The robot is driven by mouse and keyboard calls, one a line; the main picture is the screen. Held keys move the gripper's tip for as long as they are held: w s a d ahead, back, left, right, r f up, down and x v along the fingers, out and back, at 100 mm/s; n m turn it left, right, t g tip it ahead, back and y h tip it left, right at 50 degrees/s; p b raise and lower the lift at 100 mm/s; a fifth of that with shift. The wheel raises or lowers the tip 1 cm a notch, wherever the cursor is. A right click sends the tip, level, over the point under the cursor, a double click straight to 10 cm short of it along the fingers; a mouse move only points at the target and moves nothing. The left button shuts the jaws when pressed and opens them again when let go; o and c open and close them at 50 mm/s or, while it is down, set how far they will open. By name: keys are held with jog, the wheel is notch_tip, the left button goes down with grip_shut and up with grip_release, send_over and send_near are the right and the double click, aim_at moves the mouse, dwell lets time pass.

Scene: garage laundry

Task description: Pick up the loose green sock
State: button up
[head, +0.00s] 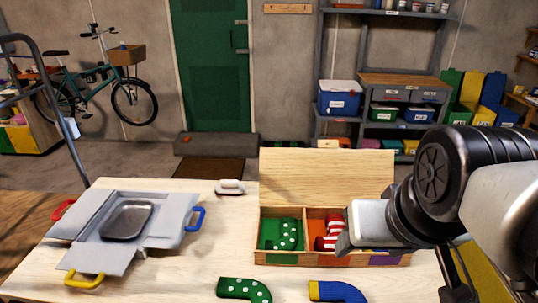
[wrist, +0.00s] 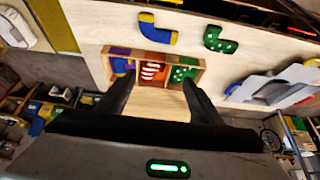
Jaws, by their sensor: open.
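The loose green sock (head: 244,290) with white dots lies flat on the table at the front edge of the head view, left of a blue sock (head: 337,292) with yellow ends. In the wrist view the green sock (wrist: 220,40) lies beyond the box, at the upper right. The open wooden box (head: 330,260) holds another green dotted sock (head: 286,235) in its green compartment and a red-and-white striped sock (head: 327,236) in its orange one. My gripper (wrist: 158,79) is open and empty above the box, apart from the loose green sock. It partly hides the right compartment in the head view.
A grey folding piece (head: 170,225) with red, blue and yellow handles lies left on the table. A white iron-like object (head: 230,187) lies behind it. The box's raised lid (head: 325,170) stands at the back. Bare tabletop lies between the grey piece and the box.

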jog(key=shift+o, duration=0.5)
jog(key=shift+w+a, duration=0.1)
jog(key=g+p, duration=0.3)
jog(key=g, duration=0.3)
send_over(244, 296)
jog(key=s+d, duration=0.3)
jog(key=d, duration=0.2)
jog(key=f, duration=2.4)
jog(key=shift+s+a+f, duration=0.2)
jog(key=shift+w+f, duration=0.2)
jog(key=shift+f, duration=2.75)
jog(key=shift+c, duration=0.4)
jog(key=c, duration=1)
